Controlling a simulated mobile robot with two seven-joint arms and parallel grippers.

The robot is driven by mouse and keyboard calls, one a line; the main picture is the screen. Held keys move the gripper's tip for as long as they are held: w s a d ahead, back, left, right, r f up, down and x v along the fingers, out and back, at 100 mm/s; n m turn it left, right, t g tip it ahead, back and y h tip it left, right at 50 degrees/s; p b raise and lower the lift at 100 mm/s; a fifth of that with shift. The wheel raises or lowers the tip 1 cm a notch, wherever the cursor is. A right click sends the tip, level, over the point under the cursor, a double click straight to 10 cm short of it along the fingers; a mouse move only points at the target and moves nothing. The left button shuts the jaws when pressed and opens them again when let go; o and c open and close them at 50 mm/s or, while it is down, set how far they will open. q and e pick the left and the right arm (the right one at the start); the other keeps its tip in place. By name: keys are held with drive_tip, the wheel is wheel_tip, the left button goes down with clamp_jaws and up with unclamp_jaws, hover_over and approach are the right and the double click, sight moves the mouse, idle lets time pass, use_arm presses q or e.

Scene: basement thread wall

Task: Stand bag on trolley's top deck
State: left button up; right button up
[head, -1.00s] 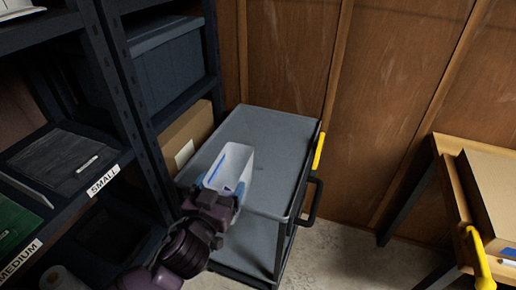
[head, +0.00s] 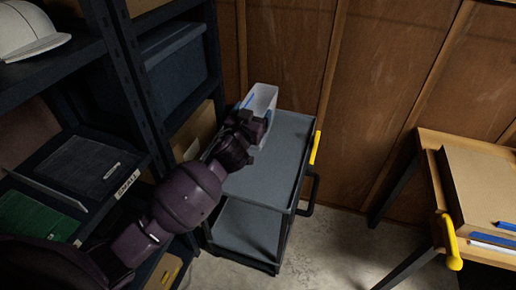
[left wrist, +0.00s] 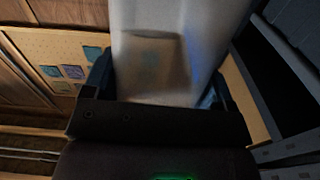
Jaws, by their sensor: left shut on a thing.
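The white bag (head: 262,97) is at the far left end of the trolley's grey top deck (head: 275,165) in the head view. My left gripper (head: 247,122) is shut on the bag, reaching over the deck from the left. The bag looks upright or nearly so; whether its base touches the deck is hidden. In the left wrist view the pale bag (left wrist: 175,45) fills the middle between the gripper fingers (left wrist: 155,95). My right gripper is not in view.
A dark shelf rack (head: 130,85) stands close on the left, with a cardboard box (head: 195,130) beside the trolley. A wooden wall (head: 385,90) is behind. The near part of the deck is clear.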

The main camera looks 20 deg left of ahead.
use_arm(q)
wheel_tip(320, 180, down, 20)
drive_tip(key=b, duration=0.7)
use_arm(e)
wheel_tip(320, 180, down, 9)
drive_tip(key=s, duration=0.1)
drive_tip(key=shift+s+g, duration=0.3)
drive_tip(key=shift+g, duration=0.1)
use_arm(q)
drive_tip(key=shift+r, duration=0.1)
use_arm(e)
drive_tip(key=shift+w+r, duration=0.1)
use_arm(q)
drive_tip(key=shift+f+b, duration=0.2)
drive_tip(key=shift+b, duration=0.1)
drive_tip(key=o, duration=1)
drive_tip(key=shift+o, duration=0.2)
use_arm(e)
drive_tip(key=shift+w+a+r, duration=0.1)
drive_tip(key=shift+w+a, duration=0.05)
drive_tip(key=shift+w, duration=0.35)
use_arm(q)
drive_tip(key=shift+r, duration=0.15)
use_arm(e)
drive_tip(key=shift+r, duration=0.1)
